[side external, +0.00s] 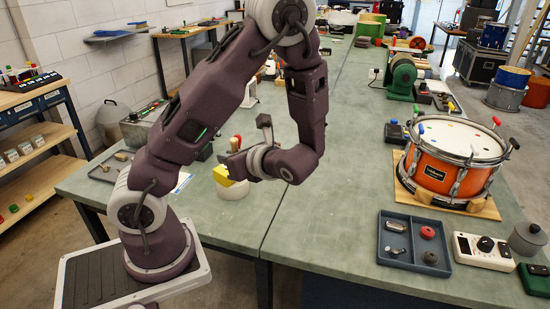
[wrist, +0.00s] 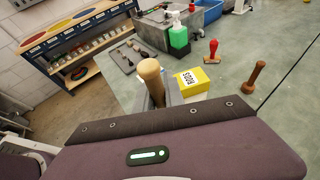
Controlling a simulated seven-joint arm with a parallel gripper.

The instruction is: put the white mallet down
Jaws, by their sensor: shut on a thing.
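My gripper (side external: 232,163) is over the left bench and shut on the mallet's wooden handle, which stands up out of the jaws in the wrist view (wrist: 151,78). In the side view a pale, round, drum-like shape (side external: 234,191) lies just below the gripper; it looks like the white mallet's head. The wrist view hides the head behind my gripper. I cannot tell whether the head touches the bench top. A yellow labelled box (wrist: 193,81) stands close beyond the gripper, and part of it shows in the side view (side external: 221,175).
A red-handled stamp (wrist: 212,52) and a brown wooden peg-shaped tool (wrist: 257,76) stand beyond the box. A green bottle (wrist: 179,38) is farther back. An orange drum (side external: 452,160) and blue tray (side external: 413,244) sit on the right bench. Bench top (side external: 225,228) in front is clear.

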